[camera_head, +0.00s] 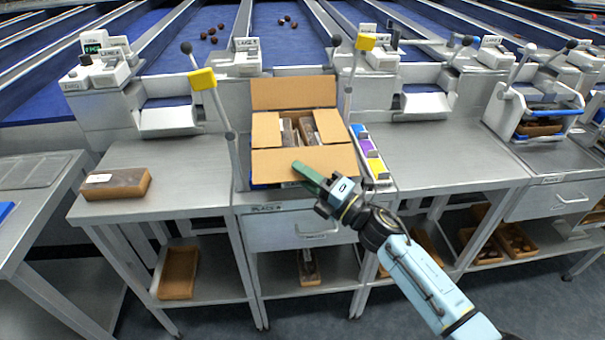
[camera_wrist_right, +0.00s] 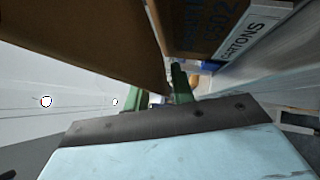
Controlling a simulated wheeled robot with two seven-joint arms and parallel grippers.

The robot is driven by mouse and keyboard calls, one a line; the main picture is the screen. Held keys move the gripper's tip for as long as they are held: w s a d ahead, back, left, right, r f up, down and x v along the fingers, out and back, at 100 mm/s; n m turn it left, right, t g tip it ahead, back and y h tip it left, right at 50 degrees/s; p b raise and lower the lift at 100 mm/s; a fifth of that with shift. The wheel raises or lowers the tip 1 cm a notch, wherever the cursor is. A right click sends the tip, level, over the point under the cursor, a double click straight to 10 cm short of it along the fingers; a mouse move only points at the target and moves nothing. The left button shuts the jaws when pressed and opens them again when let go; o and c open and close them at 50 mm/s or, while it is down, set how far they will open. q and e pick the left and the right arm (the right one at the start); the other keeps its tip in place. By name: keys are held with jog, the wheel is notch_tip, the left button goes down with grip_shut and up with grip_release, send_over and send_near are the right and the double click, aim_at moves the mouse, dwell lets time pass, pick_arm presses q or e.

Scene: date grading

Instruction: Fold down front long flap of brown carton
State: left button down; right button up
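The brown carton (camera_head: 258,167) stands open on the middle bench. Its back flap (camera_head: 293,92) stands up, and its left flap (camera_head: 266,130) and right flap (camera_head: 331,126) are angled over the opening. Dark packs (camera_head: 290,131) show between them. The front long flap (camera_head: 335,162) sticks out toward me. My right gripper (camera_head: 305,172) is at this flap's front edge, its green fingers overlapping it. In the right wrist view the green fingers (camera_wrist_right: 163,90) look apart; a brown panel (camera_wrist_right: 75,35) hides part of the left one. Contact is unclear. My left gripper is out of view.
A brown box (camera_head: 116,184) lies on the left bench. A rack with coloured panels (camera_head: 370,155) stands right of the carton. The right bench (camera_head: 440,160) is mostly clear.

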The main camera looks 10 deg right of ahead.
jog(key=shift+w+a, duration=0.1)
jog(key=shift+a, duration=0.05)
jog(key=shift+c, duration=0.3)
grip_shut()
dwell(1.1)
